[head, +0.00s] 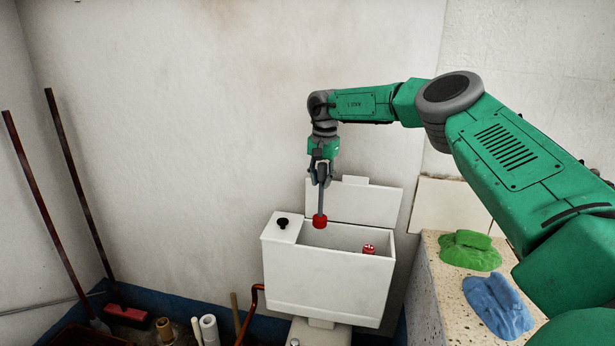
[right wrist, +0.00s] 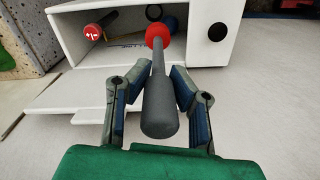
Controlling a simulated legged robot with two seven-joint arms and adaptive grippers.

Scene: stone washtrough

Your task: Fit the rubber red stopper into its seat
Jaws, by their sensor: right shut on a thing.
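My right gripper (head: 322,178) is shut on the grey handle (head: 321,200) of the stopper, above the open white cistern (head: 325,285). The red stopper (head: 320,221) is at the handle's lower end, over the cistern opening in the head view. In the right wrist view, my right gripper (right wrist: 150,82) has a finger on each side of the handle (right wrist: 160,105), and the red stopper (right wrist: 157,36) shows against the cistern's inside. The stopper's seat cannot be made out clearly; the stopper covers part of the inside. My left gripper is not in view.
A red-capped part (head: 369,249) stands inside the cistern at right. A black knob (head: 282,224) is on its left top. The lid (head: 353,202) stands behind. Green (head: 470,250) and blue (head: 497,305) cloths lie on the stone ledge at right. Brooms lean at left.

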